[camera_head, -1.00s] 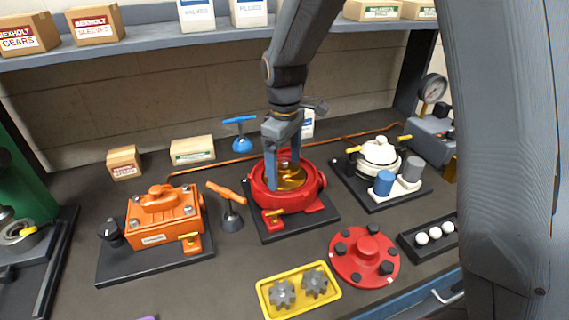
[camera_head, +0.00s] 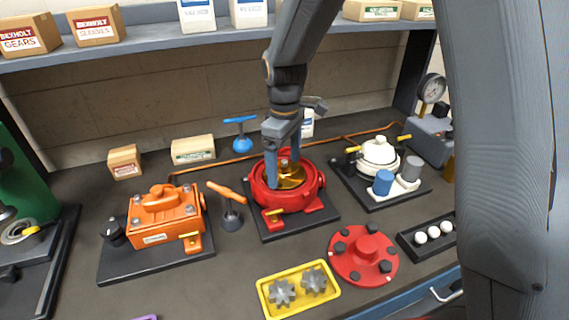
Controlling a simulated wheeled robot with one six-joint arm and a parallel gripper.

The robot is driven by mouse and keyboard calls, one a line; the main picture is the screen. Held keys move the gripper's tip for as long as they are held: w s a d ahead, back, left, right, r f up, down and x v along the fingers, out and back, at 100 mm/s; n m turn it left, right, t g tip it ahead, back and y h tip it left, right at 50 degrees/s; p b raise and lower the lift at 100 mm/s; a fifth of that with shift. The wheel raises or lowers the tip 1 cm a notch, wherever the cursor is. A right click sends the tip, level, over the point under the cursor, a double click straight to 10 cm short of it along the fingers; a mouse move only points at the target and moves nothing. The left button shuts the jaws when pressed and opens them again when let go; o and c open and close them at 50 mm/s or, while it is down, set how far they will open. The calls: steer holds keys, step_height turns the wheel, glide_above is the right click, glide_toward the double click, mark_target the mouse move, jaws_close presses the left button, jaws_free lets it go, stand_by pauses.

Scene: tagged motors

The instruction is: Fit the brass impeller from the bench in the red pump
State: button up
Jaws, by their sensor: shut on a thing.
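The red pump (camera_head: 312,197) stands open on a dark base plate in the middle of the bench. The brass impeller (camera_head: 291,178) is inside the round opening of its housing. My gripper (camera_head: 284,172) reaches down from above into the opening, its blue-grey fingers on either side of the impeller's hub, and is shut on it. Whether the impeller is fully seated on the bottom cannot be told, because the housing rim and fingers hide its lower part. The red round cover (camera_head: 364,254) with dark bolts lies on the bench in front and to the right.
An orange pump (camera_head: 165,217) and an orange-handled tool (camera_head: 229,199) stand left. A white pump (camera_head: 379,158) stands right. A yellow tray (camera_head: 328,294) with grey gears and a black tray (camera_head: 409,246) with white balls lie in front. A shelf (camera_head: 160,40) crosses above.

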steer(key=shift+f, duration=0.2)
stand_by(1.2)
steer(key=shift+r+p, duration=0.25)
steer(key=shift+p, duration=0.3)
steer(key=shift+f, duration=0.25)
stand_by(0.4)
steer(key=shift+r, duration=0.25)
stand_by(0.5)
steer(key=o, duration=1.4)
steer(key=shift+r+p, duration=2.55)
steer(key=shift+r, duration=0.45)
